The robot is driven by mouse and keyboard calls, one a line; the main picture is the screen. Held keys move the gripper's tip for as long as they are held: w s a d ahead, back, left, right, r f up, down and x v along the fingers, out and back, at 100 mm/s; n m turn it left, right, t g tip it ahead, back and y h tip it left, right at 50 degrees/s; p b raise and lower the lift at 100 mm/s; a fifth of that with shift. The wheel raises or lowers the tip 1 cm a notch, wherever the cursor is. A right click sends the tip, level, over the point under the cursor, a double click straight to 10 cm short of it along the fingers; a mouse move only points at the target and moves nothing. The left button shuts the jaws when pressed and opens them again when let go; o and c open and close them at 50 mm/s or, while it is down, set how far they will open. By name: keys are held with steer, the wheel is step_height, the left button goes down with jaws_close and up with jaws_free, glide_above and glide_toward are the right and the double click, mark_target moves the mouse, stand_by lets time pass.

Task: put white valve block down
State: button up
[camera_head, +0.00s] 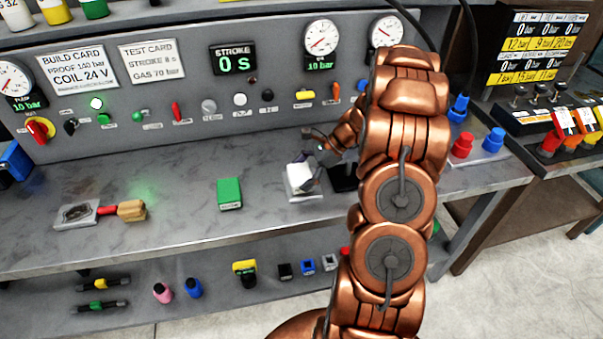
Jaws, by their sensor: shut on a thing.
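The white valve block (299,178) is a small pale block at the middle of the grey workbench (180,190). My gripper (312,172) is at the end of my copper arm, shut on the white valve block from its right side. The block is at or just above a light grey plate (305,196) on the bench. I cannot tell whether it touches the plate. The gripper fingers are dark, small and partly hidden by the block and the arm.
A green block (229,194) stands left of the white block. A wooden-handled tool with a red collar (107,210) lies beside a grey plate farther left. The control panel (190,90) rises behind. Red (463,145) and blue (494,140) fittings stand at the right. Bench between tool and green block is clear.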

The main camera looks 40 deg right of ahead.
steer(key=o, duration=1.5)
steer(key=shift+c, duration=0.2)
